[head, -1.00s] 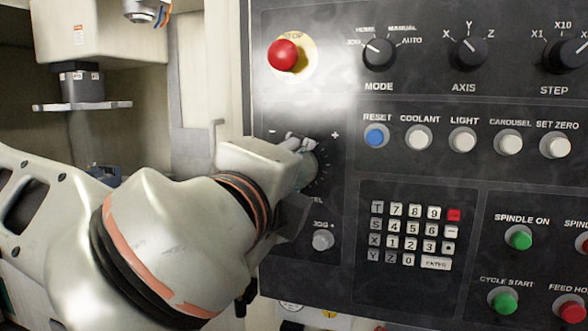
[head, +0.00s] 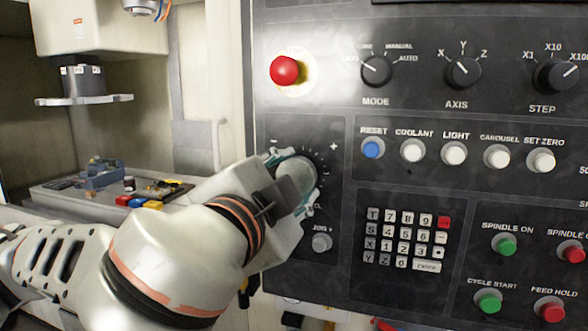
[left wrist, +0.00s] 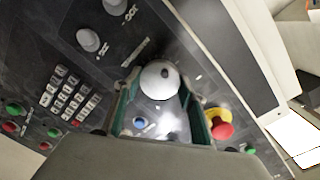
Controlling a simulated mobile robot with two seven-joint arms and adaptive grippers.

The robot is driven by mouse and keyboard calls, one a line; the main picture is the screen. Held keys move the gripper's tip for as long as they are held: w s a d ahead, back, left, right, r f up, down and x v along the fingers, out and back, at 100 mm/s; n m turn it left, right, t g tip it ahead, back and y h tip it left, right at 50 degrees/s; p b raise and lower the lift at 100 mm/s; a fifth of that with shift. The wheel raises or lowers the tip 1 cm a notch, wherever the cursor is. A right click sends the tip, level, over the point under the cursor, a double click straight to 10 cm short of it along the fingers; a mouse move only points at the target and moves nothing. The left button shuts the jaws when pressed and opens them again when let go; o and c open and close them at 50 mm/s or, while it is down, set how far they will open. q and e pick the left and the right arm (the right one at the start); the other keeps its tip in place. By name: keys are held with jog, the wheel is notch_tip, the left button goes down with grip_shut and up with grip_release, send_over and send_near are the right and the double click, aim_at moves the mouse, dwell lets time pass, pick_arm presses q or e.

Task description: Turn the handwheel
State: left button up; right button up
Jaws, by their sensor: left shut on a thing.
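The handwheel (head: 298,173) is a round pale grey knob on the dark control panel, with a dial scale and minus and plus marks around it. My left gripper (head: 293,180) is at the handwheel, one finger at its upper left and the other at its lower right. In the left wrist view the handwheel (left wrist: 160,78) shows as a pale dome between the two green-lined fingers of my left gripper (left wrist: 160,90), which is shut on it. The gripper body hides the handwheel's lower left part. My right gripper is in neither view.
A red stop button (head: 285,71) sticks out above the handwheel. A jog button (head: 321,242) is close below it, and a keypad (head: 405,238) lies to the right. A machine table (head: 60,192) with small parts is behind at the left.

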pick_arm(q)
jog(key=shift+f+n+p, duration=0.1)
jog(key=shift+n+p, duration=0.35)
jog(key=shift+n, duration=0.35)
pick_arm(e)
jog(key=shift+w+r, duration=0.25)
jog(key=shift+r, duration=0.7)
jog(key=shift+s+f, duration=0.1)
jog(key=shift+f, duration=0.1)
pick_arm(q)
jog(key=o, duration=1.1)
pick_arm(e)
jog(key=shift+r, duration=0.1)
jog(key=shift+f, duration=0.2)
